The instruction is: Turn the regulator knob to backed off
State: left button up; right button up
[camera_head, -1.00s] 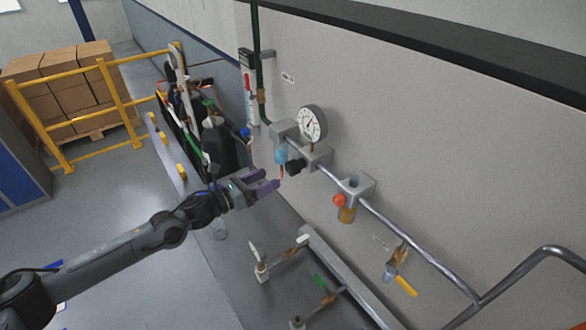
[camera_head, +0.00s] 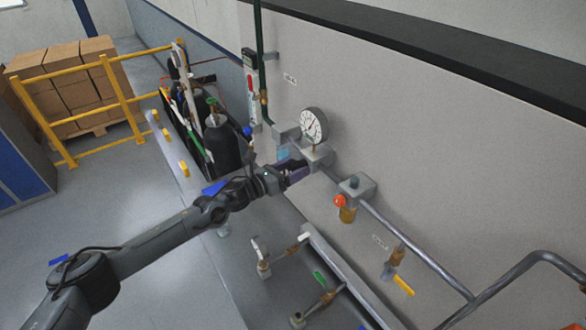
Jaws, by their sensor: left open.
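The regulator body (camera_head: 320,154) is a grey block on the wall pipe, with a round white-faced gauge (camera_head: 314,125) above it. My left gripper (camera_head: 303,169) has purple-grey fingers and reaches the front of the regulator from the left. It is open, with its fingers where the black knob sits. The knob is hidden behind the fingers, so I cannot tell whether they touch it or how it is turned. My right gripper is not in view.
A pale blue bowl (camera_head: 284,152) hangs just left of the regulator. To the right are a block with a red knob (camera_head: 339,201) and a yellow-handled valve (camera_head: 402,285). Lower pipes with valves (camera_head: 262,262) lie below. Gas cylinders (camera_head: 223,147) stand behind my arm.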

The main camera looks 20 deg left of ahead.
pick_arm(q)
jog(key=shift+c, duration=0.3)
jog(key=c, duration=1)
